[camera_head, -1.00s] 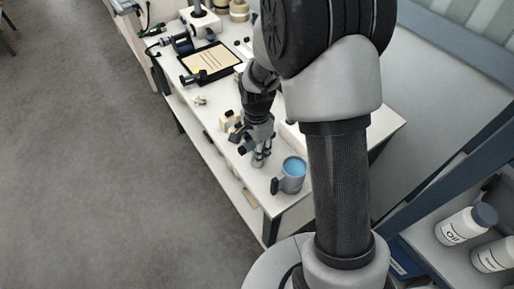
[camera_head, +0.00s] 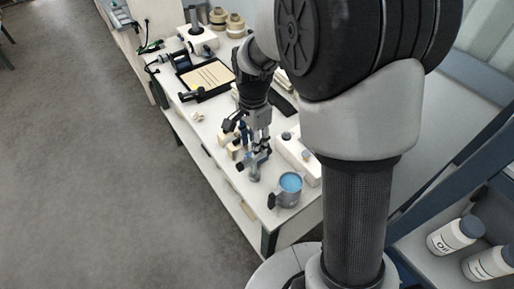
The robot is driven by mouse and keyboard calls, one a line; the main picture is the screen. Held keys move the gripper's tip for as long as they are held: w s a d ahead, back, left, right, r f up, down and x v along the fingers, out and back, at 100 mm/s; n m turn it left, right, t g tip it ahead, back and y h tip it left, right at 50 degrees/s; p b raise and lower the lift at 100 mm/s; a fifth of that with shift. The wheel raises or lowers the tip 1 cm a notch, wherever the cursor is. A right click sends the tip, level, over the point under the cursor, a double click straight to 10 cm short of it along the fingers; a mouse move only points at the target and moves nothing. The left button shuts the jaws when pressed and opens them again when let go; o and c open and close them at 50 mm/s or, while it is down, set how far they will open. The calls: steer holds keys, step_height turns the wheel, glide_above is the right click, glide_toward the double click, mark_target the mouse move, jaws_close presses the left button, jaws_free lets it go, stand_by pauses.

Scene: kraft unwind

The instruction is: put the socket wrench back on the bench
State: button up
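The white bench (camera_head: 212,128) runs from the top left to the lower middle of the head view. My gripper (camera_head: 255,168) points down over its near end, just up and left of a grey mug. A small grey metallic piece shows at the fingertips. I cannot tell whether it is the socket wrench or part of the fingers, nor whether the fingers are open or shut. I cannot make out the socket wrench clearly anywhere else on the bench.
The grey mug (camera_head: 286,191) with blue inside stands near the bench's near corner. Cream blocks (camera_head: 231,140) and a white box (camera_head: 298,155) are close to my gripper. A black-rimmed tray (camera_head: 207,92) lies farther back. White bottles (camera_head: 452,236) stand at lower right.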

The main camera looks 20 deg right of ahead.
steer(key=s+r+n+t, duration=0.2)
steer(key=s+r+n, duration=0.5)
steer(key=s+r, duration=0.4)
steer(key=s+r+n+t, duration=0.2)
steer(key=s+r+n, duration=0.2)
steer(key=s+n, duration=0.3)
steer(key=s, duration=0.3)
steer(key=shift+s+t, duration=0.2)
steer(key=shift+t, duration=0.1)
steer(key=shift+f+b, duration=0.45)
steer(key=shift+b, duration=0.1)
